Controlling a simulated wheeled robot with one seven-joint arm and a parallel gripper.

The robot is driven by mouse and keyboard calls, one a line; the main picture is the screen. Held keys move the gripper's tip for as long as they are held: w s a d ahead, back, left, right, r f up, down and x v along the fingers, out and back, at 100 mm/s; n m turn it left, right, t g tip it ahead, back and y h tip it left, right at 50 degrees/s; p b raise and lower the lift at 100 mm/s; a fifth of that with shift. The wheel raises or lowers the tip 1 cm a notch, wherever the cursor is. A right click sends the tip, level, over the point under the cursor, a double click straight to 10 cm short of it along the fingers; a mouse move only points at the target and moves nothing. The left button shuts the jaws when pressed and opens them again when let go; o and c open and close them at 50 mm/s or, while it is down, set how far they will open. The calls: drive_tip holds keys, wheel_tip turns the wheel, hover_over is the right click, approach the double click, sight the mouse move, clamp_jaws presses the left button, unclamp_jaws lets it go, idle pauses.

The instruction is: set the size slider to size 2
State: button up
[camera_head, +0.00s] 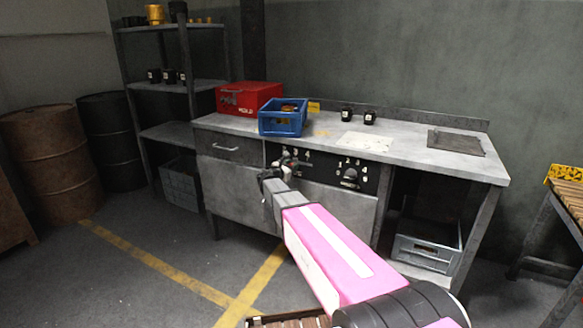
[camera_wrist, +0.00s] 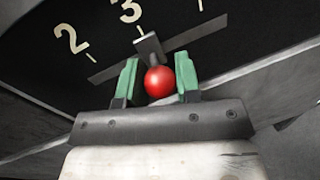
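The size slider has a red ball knob (camera_wrist: 159,82) on a grey stem and block (camera_wrist: 149,46). In the wrist view the block stands in a slot in the black panel (camera_wrist: 40,60), just below the mark 3 (camera_wrist: 128,10). The mark 2 (camera_wrist: 72,39) is to its left. My gripper (camera_wrist: 158,80) has its two green fingertips on either side of the knob. A thin gap shows at the left finger; the right finger is very close to the knob. In the head view my gripper (camera_head: 268,178) is at the bench's front panel and hides part of it.
The grey bench (camera_head: 475,163) carries a red box (camera_head: 248,93), a blue crate (camera_head: 283,124) and small black jars. A dial (camera_head: 350,177) is right of my gripper on the front panel. A drawer (camera_head: 228,147) is to its left. A grey crate (camera_head: 428,250) sits underneath.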

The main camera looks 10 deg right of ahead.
clamp_jaws()
drive_tip(key=w+a, duration=0.4)
drive_tip(key=a, duration=0.1)
drive_tip(key=shift+a, duration=0.15)
drive_tip(key=o, duration=0.6)
unclamp_jaws()
drive_tip(key=shift+s, duration=0.1)
drive_tip(key=v, duration=1.1)
